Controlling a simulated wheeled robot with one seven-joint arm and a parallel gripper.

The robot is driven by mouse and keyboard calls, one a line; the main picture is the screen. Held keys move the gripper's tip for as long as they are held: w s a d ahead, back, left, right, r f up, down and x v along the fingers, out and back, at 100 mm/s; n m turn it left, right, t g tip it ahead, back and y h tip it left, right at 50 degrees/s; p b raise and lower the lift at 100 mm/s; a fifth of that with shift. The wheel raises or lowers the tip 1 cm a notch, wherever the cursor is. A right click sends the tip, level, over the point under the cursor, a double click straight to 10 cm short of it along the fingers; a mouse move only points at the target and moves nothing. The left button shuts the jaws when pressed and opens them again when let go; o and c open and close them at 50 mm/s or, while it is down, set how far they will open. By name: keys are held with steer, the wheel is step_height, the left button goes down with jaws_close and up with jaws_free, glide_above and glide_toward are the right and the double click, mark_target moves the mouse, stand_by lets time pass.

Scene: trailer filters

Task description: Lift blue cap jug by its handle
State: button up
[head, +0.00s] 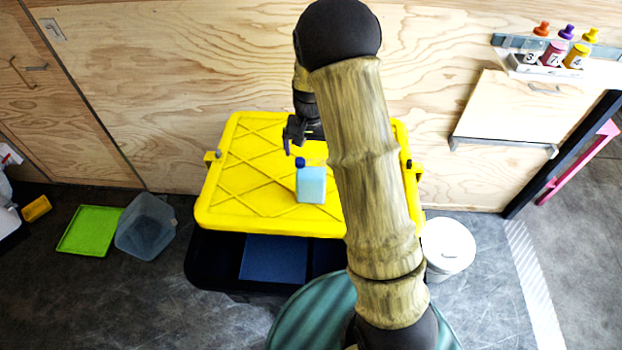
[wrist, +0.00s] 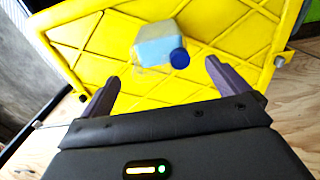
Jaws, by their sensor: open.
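The jug (head: 311,185) is pale blue with a dark blue cap (head: 300,162). My gripper (wrist: 160,82) is open and empty. Its fingers are spread to either side below the jug in the wrist view, apart from it. In the head view my gripper (head: 290,140) is above the lid, just behind the jug and partly hidden by my arm.
A plywood wall (head: 180,70) rises close behind the box. A white bucket (head: 447,245) stands on the right. A clear bin (head: 146,226) and a green lid (head: 90,230) are on the floor at left. The lid's left part is clear.

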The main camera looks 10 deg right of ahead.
mark_target(311, 158)
steer(key=shift+f, duration=0.45)
steer(key=shift+w+d+f+p, duration=0.1)
steer(key=shift+f+p, duration=0.6)
steer(key=shift+f, duration=0.6)
steer(key=shift+w+d+f+p, duration=0.1)
steer(key=shift+f+p, duration=0.55)
steer(key=shift+f, duration=0.65)
steer(key=c, duration=1.8)
